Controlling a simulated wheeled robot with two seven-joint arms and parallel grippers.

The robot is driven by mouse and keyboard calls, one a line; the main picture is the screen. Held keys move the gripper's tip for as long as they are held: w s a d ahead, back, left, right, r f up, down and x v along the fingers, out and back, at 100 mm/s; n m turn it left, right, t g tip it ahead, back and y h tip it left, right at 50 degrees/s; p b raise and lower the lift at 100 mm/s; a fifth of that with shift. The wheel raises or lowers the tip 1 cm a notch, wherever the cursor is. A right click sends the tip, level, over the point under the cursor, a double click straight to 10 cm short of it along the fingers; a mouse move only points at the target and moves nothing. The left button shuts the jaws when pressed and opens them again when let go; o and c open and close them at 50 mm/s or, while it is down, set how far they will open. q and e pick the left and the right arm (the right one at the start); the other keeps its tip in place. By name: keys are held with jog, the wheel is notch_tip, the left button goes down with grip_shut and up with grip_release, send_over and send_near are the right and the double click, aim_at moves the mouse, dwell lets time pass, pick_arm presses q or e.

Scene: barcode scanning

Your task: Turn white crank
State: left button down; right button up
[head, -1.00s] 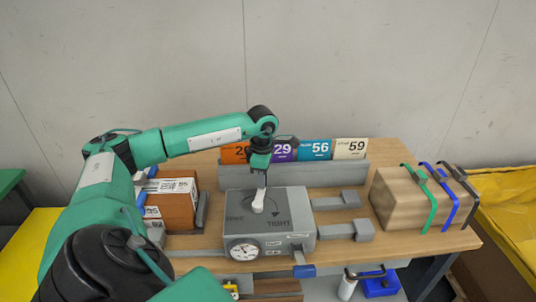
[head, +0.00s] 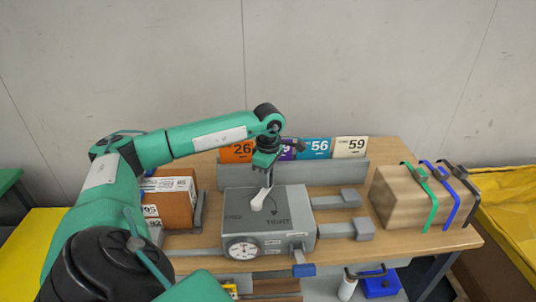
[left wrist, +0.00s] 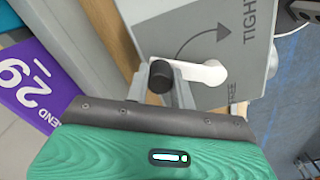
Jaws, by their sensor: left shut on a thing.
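The white crank (head: 258,200) sits on top of a grey box (head: 235,202) with a round gauge and the word TIGHT on its lid. In the left wrist view the white crank (left wrist: 207,73) lies across the lid beside a curved arrow. My left gripper (head: 267,180) points down over the lid. In the left wrist view my left gripper's fingers (left wrist: 160,78) are shut around the crank's handle, whose dark round end shows between them. The finger contact is too small to see in the head view. My right gripper is not in view.
Number cards, including an orange one (head: 236,152), stand in a grey rack (head: 325,174) behind the box. Brown boxes (head: 172,200) stand at left. A strapped carton (head: 400,200) is at right. Grey clamps (head: 350,230) lie beside the box on the wooden table (head: 435,238).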

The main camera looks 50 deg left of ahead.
pick_arm(q)
jog(key=c, duration=1.2)
grip_release()
jog(key=shift+r+b, duration=0.75)
jog(key=shift+r, duration=6.2)
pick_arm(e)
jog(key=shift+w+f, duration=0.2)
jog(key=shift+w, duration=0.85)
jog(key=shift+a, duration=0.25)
